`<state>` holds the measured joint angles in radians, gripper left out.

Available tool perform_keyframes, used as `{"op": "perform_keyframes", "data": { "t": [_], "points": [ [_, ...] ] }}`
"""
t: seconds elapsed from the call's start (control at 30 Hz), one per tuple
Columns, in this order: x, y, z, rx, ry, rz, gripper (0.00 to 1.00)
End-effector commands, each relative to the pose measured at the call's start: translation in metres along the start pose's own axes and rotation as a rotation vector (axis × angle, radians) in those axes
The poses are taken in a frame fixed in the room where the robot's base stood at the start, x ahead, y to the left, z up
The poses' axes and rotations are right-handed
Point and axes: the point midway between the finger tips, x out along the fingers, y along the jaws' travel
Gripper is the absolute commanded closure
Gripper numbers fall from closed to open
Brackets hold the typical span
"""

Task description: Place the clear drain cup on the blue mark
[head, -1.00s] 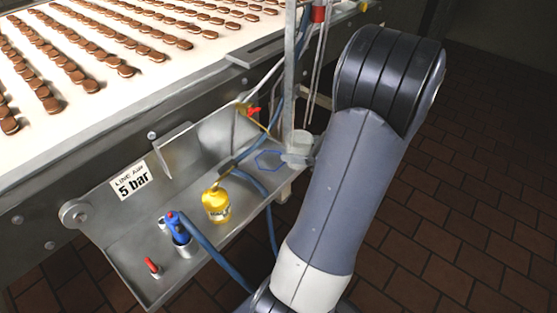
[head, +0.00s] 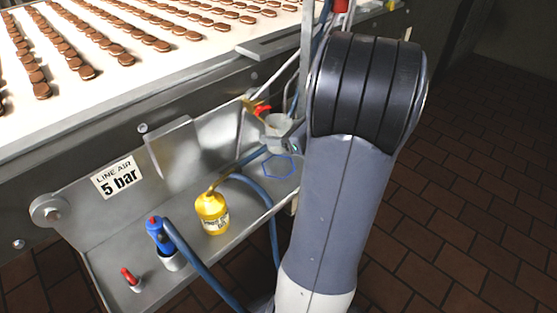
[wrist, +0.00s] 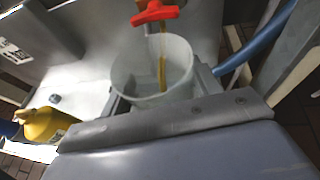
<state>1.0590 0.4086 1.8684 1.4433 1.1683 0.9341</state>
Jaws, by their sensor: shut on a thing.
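The clear drain cup (head: 277,127) is upright in my gripper (head: 286,137), beside the red-handled yellow valve (head: 262,109). In the wrist view the cup (wrist: 125,72) stands between the jaws of my gripper (wrist: 160,100), its mouth up. A yellow-brown strip shows within the cup's outline; I cannot tell whether it is inside or behind. The blue mark (head: 279,167) is a hexagon outline on the metal shelf, just below the cup in the head view and uncovered. The cup appears raised above the shelf. My arm hides part of the gripper.
The metal shelf (head: 115,262) holds a yellow bottle (head: 212,214), a blue tool (head: 159,236) in a holder and a red-tipped item (head: 130,278). Blue hoses (head: 255,187) cross the shelf near the mark. A conveyor with biscuits (head: 125,59) runs behind.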

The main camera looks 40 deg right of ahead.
Motion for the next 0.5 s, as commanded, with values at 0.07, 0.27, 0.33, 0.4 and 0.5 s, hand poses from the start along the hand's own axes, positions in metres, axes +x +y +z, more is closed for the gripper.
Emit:
{"op": "perform_keyframes", "data": {
  "t": [0.07, 0.27, 0.33, 0.4, 0.5],
  "points": [
    [0.007, 0.000, -0.020, 0.003, 0.000, 0.000, 0.63],
    [0.012, 0.000, -0.034, -0.001, 0.000, -0.001, 0.63],
    [0.014, 0.000, -0.039, 0.001, 0.000, -0.001, 0.63],
    [0.017, 0.000, -0.048, 0.002, 0.001, 0.000, 0.63],
    [0.023, 0.000, -0.063, 0.003, 0.000, 0.000, 0.63]
  ]
}}
